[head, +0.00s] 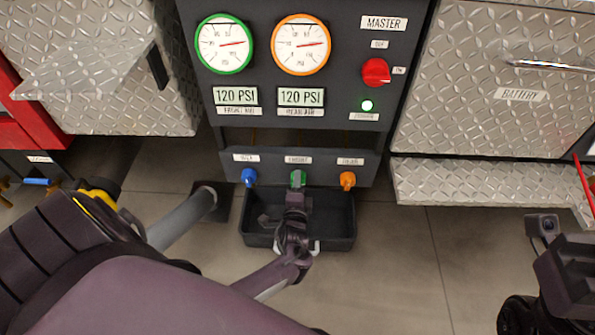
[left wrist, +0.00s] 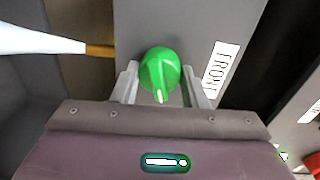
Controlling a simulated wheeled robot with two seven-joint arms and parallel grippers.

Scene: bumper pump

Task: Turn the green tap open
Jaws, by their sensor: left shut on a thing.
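The green tap (head: 298,178) sits in the middle of the row of three taps on the panel's lower strip, under a white label. In the left wrist view the green tap (left wrist: 159,72) shows close up, with a pale mark on its knob. My left gripper (head: 297,190) reaches up to it from below, and its two fingers (left wrist: 162,88) stand on either side of the knob, shut on it. My right gripper (head: 565,270) is at the lower right, far from the taps; its fingers are not clear.
A blue tap (head: 249,177) and an orange tap (head: 347,179) flank the green one closely. A dark tray (head: 262,236) lies below the taps. Two gauges (head: 224,43) (head: 300,44) and a red master switch (head: 376,72) are above. A grey pipe (head: 183,218) stands to the left.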

